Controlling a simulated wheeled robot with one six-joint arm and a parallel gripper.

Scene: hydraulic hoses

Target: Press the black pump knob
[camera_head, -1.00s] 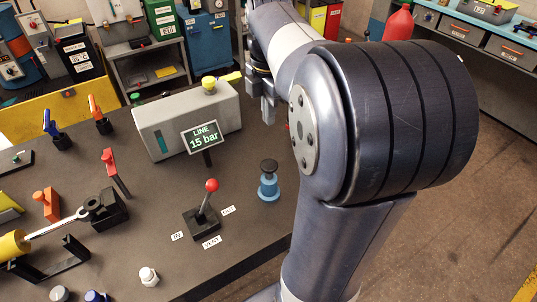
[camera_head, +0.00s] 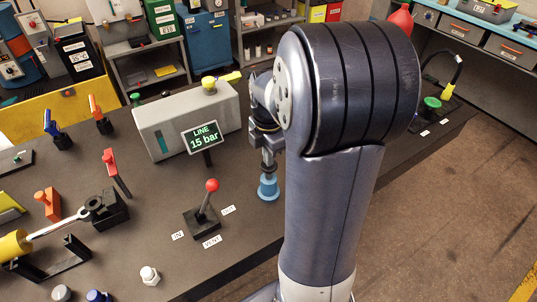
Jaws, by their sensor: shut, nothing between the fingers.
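The pump's blue body (camera_head: 268,189) stands on the dark bench top, just left of my upright arm link. Its black knob is hidden behind my gripper. My gripper (camera_head: 268,168) points straight down over the pump, its fingers shut and empty. The fingertips line up with the top of the blue body. I cannot tell whether they touch the knob or how far down the knob sits.
A red-knobbed lever (camera_head: 207,203) stands left of the pump, between labels. A "LINE 15 bar" display (camera_head: 203,139) stands before a grey box (camera_head: 170,122). A green button (camera_head: 432,103) shows at right.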

